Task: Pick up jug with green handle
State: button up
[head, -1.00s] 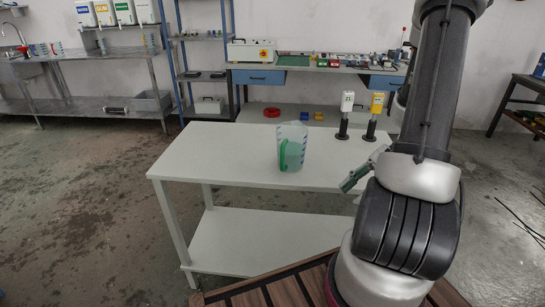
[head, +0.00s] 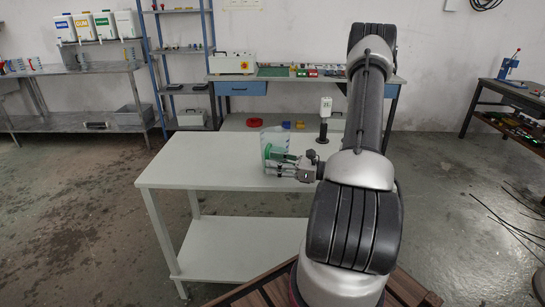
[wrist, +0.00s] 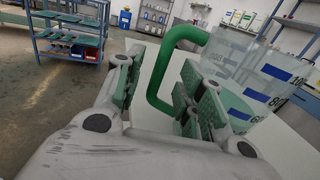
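The clear jug with the green handle (head: 272,137) stands upright on the white table, partly hidden by my gripper in the head view. In the wrist view its clear body with blue marks (wrist: 248,68) fills the upper right. Its green handle (wrist: 160,75) faces my gripper. My gripper (head: 284,161) is level with the handle at the jug's near side. In the wrist view the two fingers (wrist: 160,80) are spread, with the handle between them. A gap shows on the left finger's side; the right finger is close to the handle, and contact cannot be told.
The white table (head: 190,175) is clear to the left of the jug. A black stand with a white top (head: 325,113) stands behind it to the right. A bench (head: 268,78) and a blue shelf rack (head: 183,72) are farther back.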

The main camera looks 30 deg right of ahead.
jog(key=shift+x, duration=1.55)
jog(key=shift+r, duration=0.1)
grip_shut()
jog(key=shift+r, duration=0.15)
